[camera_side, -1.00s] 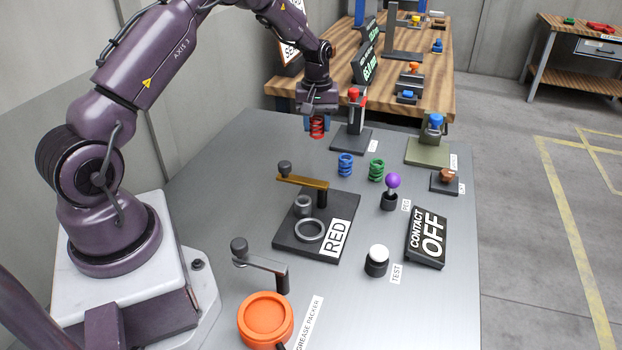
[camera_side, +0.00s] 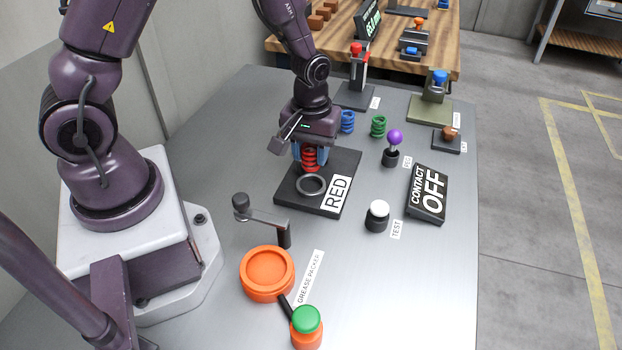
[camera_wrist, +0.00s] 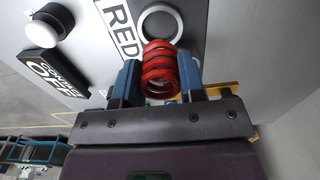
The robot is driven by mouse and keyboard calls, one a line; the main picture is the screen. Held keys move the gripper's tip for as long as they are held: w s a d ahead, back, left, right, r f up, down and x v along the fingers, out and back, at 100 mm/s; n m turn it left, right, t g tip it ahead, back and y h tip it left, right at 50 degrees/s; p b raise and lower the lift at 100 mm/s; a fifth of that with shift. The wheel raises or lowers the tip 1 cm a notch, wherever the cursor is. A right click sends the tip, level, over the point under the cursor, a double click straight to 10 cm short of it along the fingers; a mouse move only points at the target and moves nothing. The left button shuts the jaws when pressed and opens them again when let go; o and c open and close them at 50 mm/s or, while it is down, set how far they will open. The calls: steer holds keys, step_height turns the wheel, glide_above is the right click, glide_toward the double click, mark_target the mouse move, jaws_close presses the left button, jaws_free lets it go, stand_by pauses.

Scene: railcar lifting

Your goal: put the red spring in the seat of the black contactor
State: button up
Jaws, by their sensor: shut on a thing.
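My gripper (camera_side: 309,160) is shut on the red spring (camera_side: 309,159), a coil held upright between two blue fingers. The red spring (camera_wrist: 160,72) also shows between the fingers in the wrist view. The black contactor (camera_side: 333,193) is a dark plate labelled RED. A grey ring (camera_side: 311,186) lies on it, and shows beyond the spring in the wrist view (camera_wrist: 160,24). The spring is over the plate's rear part, behind the ring in the side view; it looks apart from the ring. My gripper hides the contactor's post.
A blue spring (camera_side: 347,122) and a green spring (camera_side: 378,126) stand behind. A purple-knobbed peg (camera_side: 394,140), a white TEST button (camera_side: 377,210) and a CONTACT OFF sign (camera_side: 428,193) are at right. A grease packer (camera_side: 267,272) with a crank (camera_side: 262,216) is in front.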

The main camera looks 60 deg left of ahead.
mark_target(311, 188)
steer(key=shift+f, duration=2.85)
steer(key=shift+f, duration=0.15)
steer(key=o, duration=1)
steer(key=shift+o, duration=0.2)
step_height(311, 188, up, 13)
steer(key=shift+f, duration=0.15)
steer(key=s+d+r+m+t, duration=0.1)
steer(key=s+r+m, duration=0.3)
steer(key=r, duration=0.5)
steer(key=s+d+r+m+t, duration=0.2)
steer(key=s+r+m+t, duration=0.2)
steer(key=s+r, duration=0.4)
steer(key=shift+s+r+m+t, duration=0.3)
steer(key=shift+r+m, duration=0.2)
steer(key=shift+r, duration=0.6)
